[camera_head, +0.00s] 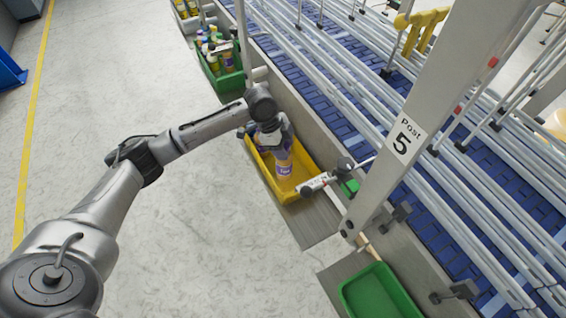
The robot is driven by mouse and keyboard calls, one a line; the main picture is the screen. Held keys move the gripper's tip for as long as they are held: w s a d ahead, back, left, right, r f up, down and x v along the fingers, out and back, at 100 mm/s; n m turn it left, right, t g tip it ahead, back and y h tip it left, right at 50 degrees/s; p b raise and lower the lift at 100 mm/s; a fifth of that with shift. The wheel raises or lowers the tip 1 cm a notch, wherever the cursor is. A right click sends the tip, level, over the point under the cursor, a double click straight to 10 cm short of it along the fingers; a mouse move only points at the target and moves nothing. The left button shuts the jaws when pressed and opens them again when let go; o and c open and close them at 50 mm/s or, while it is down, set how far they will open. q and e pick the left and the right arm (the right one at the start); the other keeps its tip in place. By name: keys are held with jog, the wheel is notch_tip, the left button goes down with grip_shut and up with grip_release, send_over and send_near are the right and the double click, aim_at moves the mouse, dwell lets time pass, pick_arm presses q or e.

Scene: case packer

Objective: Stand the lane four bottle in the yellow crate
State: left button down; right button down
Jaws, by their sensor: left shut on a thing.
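My left gripper (272,140) reaches in from the left and is over the yellow crate (285,198). It is shut on an orange bottle (284,168) with a purple label, held upright in or just above the crate. I cannot tell whether the bottle's base touches the crate floor. The gripper and wrist hide the bottle's top and part of the crate. My right gripper is not in view.
A green crate (232,82) full of bottles stands behind the yellow one. An empty green crate (378,295) is at the lower right. A post marked 5 (402,142) rises beside blue conveyor lanes (330,95). Open floor (180,230) lies left.

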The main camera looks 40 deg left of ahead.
aim_at(284, 165)
pick_arm(q)
jog(key=shift+f, duration=4.8)
jog(key=shift+c, duration=2.4)
grip_release()
